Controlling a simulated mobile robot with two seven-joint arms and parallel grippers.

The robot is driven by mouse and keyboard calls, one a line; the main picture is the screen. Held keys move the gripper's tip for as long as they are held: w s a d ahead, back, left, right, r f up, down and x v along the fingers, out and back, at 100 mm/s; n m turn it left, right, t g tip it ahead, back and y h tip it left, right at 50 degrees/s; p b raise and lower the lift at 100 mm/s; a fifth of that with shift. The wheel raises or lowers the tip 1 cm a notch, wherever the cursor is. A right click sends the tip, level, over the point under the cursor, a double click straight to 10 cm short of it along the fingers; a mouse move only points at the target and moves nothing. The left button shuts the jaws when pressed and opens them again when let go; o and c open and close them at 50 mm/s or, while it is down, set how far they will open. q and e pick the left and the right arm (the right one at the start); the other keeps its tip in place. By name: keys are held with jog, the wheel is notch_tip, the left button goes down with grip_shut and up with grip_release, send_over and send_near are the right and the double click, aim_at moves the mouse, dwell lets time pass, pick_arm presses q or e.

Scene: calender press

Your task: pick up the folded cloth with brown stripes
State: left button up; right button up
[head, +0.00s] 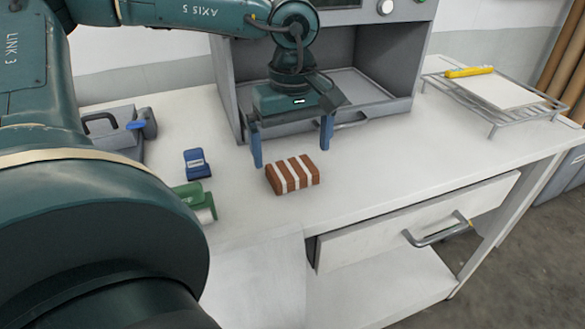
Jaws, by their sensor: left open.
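The folded cloth (293,174) is a small brown block with white stripes. It lies on the white worktop near its front edge, in the middle of the head view. My left gripper (291,148) points down with two blue fingers spread wide. It is open and empty, above and slightly behind the cloth in the picture. The left finger shows left of the cloth and the right finger right of it. I cannot tell the exact height of the fingertips above the worktop. My right gripper is not in view.
A grey press housing (242,95) with an open bay stands behind the gripper. A blue item (197,163) and a green item (194,197) lie left of the cloth. A wire rack (492,122) stands right. A drawer (420,222) is slightly open below. Worktop right of the cloth is clear.

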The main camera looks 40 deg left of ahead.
aim_at(292, 167)
pick_arm(q)
jog(key=shift+f, duration=2)
jog(key=shift+c, duration=0.6)
jog(key=c, duration=0.9)
